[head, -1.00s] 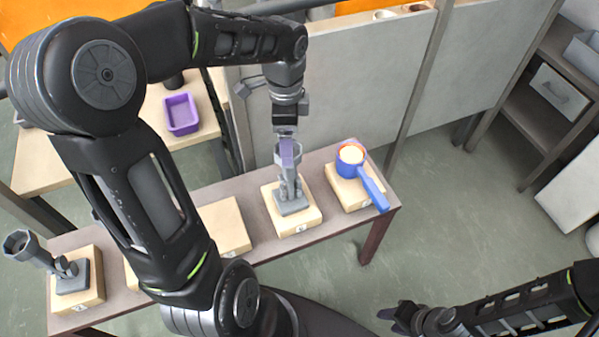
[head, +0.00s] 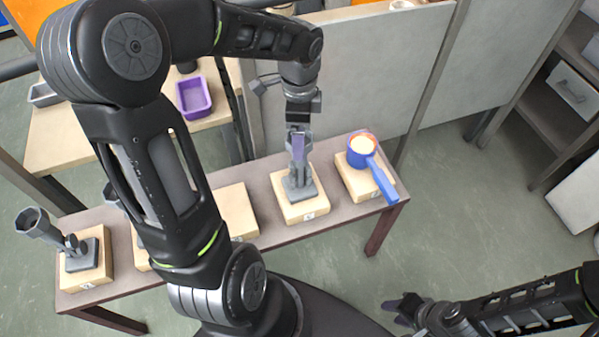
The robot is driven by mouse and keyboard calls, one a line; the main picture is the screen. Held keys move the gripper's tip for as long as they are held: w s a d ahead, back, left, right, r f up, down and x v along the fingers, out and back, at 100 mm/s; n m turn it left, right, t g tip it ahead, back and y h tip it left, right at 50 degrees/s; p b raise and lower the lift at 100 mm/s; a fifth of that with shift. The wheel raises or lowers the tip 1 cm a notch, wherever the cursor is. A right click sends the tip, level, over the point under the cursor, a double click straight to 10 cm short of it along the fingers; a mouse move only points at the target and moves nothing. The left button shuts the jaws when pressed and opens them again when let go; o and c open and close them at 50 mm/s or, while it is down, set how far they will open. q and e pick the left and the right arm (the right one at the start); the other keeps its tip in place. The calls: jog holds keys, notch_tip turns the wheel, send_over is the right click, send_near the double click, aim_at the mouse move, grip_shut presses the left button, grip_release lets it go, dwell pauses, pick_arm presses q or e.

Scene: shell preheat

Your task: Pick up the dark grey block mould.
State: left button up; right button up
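A small grey tray-like mould (head: 45,95) sits on the pale wooden table at the far left, partly hidden behind my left arm. It looks like the dark grey block mould. A purple mould (head: 193,98) of similar shape is right of it on the same table. My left gripper (head: 299,148) points down over a grey stand (head: 300,190) on a wooden block, well to the right of both moulds; its fingers overlap the stand, so their opening is unclear. My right gripper (head: 404,309) is low at the right over the floor, far from the moulds; its finger gap is unclear.
A long bench (head: 265,168) carries several wooden blocks. One holds a blue-handled cup (head: 364,150) with pale contents; another, at the left, holds a grey stand with a cup (head: 80,250). A grey partition panel (head: 350,75) stands behind. Open floor (head: 465,210) lies to the right.

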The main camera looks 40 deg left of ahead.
pick_arm(q)
send_over(299, 166)
jog(key=w, duration=0.2)
jog(key=f, duration=0.3)
jog(key=a+f, duration=0.1)
jog(key=f, duration=0.1)
jog(key=shift+s, duration=0.25)
grip_shut()
dwell(0.7)
